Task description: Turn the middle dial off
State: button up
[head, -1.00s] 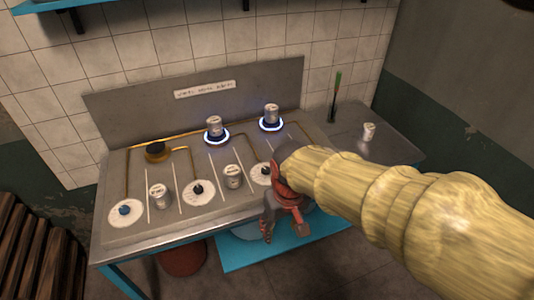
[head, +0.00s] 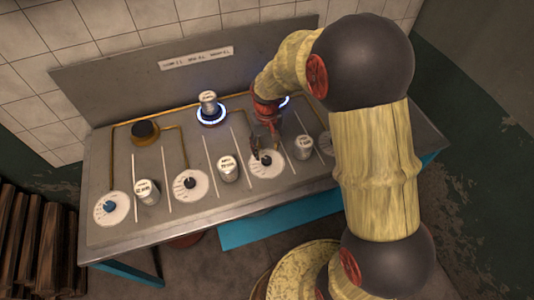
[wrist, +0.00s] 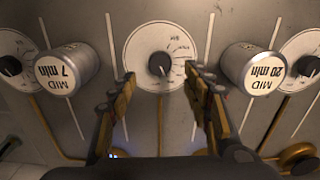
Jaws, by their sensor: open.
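The middle dial (head: 269,168), a white round plate with a dark knob, lies on the metal counter between two metal cans. In the wrist view the dial (wrist: 140,48) is ahead of my gripper (wrist: 158,76), and its dark knob (wrist: 160,65) lies between the two open fingertips. I cannot tell whether the fingers touch the knob. In the head view my gripper (head: 262,150) reaches down over the dial's far side. One can (wrist: 62,68) reads "MID 7 min" and the other can (wrist: 250,68) reads "MID 20 min"; both stand close outside the fingers.
A lit burner (head: 211,119) with a can (head: 208,101) on it stands behind. Another blue-lit ring (head: 285,100) is partly hidden by my arm. The left burner (head: 145,131) is unlit. Other dials (head: 190,184) and a blue-knobbed dial (head: 111,206) line the counter's front.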

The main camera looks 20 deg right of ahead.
aim_at(266, 160)
notch_tip(266, 160, down, 6)
jog(key=shift+r+b, duration=0.1)
jog(key=shift+b, duration=0.5)
jog(key=shift+c, duration=1.2)
jog(key=c, duration=0.9)
